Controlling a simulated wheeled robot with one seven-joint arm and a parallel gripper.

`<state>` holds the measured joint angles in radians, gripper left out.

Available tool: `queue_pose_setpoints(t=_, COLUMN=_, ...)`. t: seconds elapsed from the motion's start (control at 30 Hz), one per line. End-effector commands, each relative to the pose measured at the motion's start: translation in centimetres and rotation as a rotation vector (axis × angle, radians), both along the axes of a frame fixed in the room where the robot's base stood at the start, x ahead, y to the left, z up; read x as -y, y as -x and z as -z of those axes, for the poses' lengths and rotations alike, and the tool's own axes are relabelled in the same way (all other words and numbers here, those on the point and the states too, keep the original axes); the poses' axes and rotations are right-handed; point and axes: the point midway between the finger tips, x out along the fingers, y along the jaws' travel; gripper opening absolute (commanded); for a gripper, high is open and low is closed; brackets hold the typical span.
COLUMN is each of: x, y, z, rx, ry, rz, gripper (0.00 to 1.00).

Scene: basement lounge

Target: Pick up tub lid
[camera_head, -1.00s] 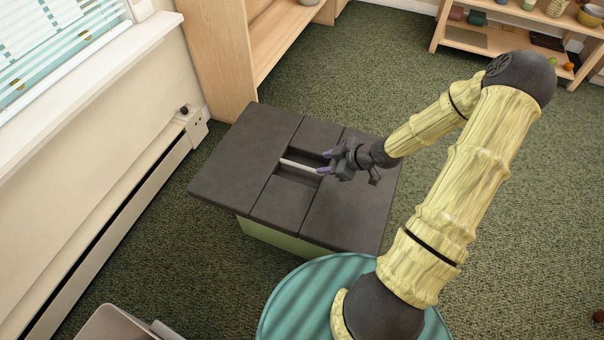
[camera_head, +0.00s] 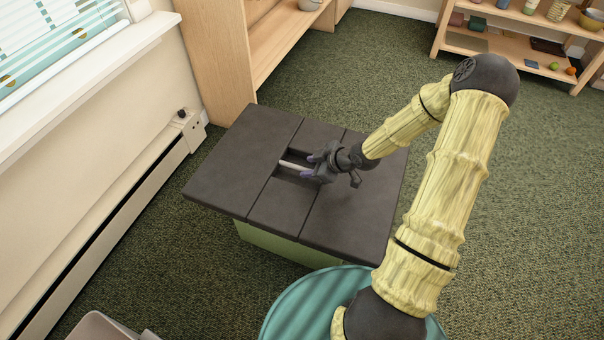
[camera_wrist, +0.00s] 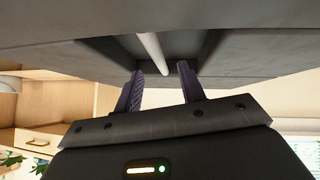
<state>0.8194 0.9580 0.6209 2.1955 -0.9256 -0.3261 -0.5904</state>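The tub lid (camera_head: 228,160) is a dark grey panelled top on a pale green tub (camera_head: 270,243). A light handle bar (camera_head: 295,166) spans a recess in its middle; the bar also shows in the wrist view (camera_wrist: 153,52). My gripper (camera_head: 309,166) is at the right part of the recess, hiding that end of the bar. In the wrist view my gripper's two purple fingers (camera_wrist: 160,78) are apart, with the bar's near end lying between or just beyond the tips. No finger visibly touches the bar.
A wooden shelf (camera_head: 222,60) stands behind the tub. A wall heater (camera_head: 120,215) runs along the left wall. A low shelf with small items (camera_head: 515,45) is at the back right. Green carpet (camera_head: 350,70) is open behind and to the right.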

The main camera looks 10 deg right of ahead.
Motion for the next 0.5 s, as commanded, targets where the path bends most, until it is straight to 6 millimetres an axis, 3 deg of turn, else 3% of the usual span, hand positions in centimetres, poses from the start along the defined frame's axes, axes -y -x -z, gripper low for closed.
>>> queue_pose_setpoints(t=0.03, x=-0.4, y=-0.4, z=1.0, rx=0.001, ry=0.000, rz=-0.002, gripper=0.40)
queue_pose_setpoints(t=0.2, x=-1.4, y=-1.5, z=2.3, rx=0.000, ry=0.001, rz=-0.002, gripper=0.40)
queue_pose_setpoints(t=0.5, x=-1.7, y=-1.8, z=2.3, rx=-0.001, ry=0.000, rz=0.000, gripper=0.40)
